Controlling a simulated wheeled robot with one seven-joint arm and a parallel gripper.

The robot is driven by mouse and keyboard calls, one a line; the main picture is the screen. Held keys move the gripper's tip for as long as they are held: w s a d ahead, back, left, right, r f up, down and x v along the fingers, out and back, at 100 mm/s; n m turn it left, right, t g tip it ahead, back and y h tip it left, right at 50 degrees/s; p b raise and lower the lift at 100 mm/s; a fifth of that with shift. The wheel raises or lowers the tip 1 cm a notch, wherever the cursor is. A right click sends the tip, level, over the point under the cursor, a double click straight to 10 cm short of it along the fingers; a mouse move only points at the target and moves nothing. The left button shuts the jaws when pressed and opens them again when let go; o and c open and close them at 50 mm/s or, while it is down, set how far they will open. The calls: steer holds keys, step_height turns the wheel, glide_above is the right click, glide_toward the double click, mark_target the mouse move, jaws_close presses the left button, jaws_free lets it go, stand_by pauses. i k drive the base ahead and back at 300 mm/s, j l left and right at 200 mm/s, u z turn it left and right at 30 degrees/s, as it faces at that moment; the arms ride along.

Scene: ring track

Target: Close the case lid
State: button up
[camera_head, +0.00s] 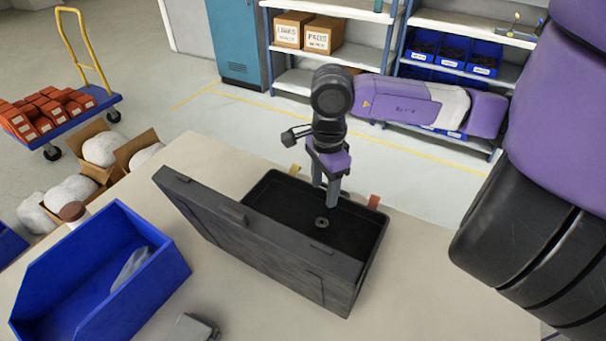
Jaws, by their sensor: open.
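A dark grey case (350,258) stands on the pale table. Its lid (235,232) is up, hinged along the near left side and leaning away from the tray toward the left of the picture. The case's inside is black, and a small grey ring-shaped piece (322,222) lies in it. My gripper (326,195) points down over the case's far half, with its two fingers apart and nothing between them. It is apart from the lid. Whether the fingertips touch the case floor I cannot tell.
A blue bin (60,270) with a clear item in it stands left of the lid. A grey object (190,328) lies at the front edge of view. Open boxes with white bundles (100,150) stand beyond the table's left.

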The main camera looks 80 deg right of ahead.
mark_target(331, 278)
steer(key=k, duration=1)
